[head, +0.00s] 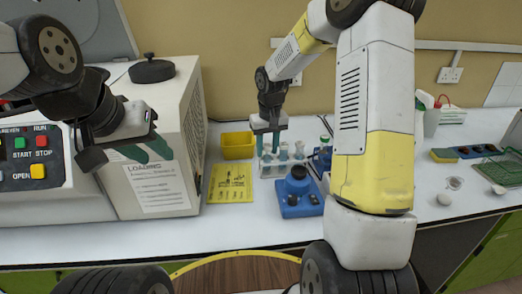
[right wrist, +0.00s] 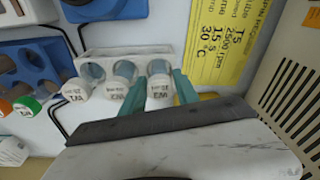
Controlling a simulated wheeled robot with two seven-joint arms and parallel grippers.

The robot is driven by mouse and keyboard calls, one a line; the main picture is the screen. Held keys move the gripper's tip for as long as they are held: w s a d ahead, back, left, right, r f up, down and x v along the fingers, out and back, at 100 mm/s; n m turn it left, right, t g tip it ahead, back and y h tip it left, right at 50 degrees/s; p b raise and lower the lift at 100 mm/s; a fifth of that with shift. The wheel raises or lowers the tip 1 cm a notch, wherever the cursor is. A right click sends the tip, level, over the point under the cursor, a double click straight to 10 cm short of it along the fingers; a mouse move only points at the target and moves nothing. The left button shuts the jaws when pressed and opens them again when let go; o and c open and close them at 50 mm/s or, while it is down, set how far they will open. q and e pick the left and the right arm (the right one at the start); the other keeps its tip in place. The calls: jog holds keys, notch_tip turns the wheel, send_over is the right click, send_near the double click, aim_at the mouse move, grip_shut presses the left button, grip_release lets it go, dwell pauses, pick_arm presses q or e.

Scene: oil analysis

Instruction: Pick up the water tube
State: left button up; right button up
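A white rack (head: 267,170) with several tubes stands at the back middle of the bench. In the right wrist view, white-capped tubes stand in the white rack (right wrist: 95,54), their labels upside down and hard to read. My right gripper (head: 268,151) points down at the rack's left end. Its teal fingers (right wrist: 160,78) flank one white-capped tube (right wrist: 160,93), with narrow gaps seeming to show on both sides. I cannot tell for sure which tube is the water tube. My left gripper (head: 157,157) is open and empty in front of the centrifuge.
The centrifuge (head: 160,180) fills the left. A yellow box (head: 238,145) and yellow card (head: 231,182) lie left of the rack. A blue mixer (head: 297,196) stands in front of it. Coloured caps (right wrist: 27,104) sit beside the rack. The front bench strip is clear.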

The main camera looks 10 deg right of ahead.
jog(key=shift+f, duration=0.2)
grip_shut()
jog(key=shift+r, duration=0.15)
notch_tip(320, 180, up, 10)
jog(key=shift+f, duration=0.1)
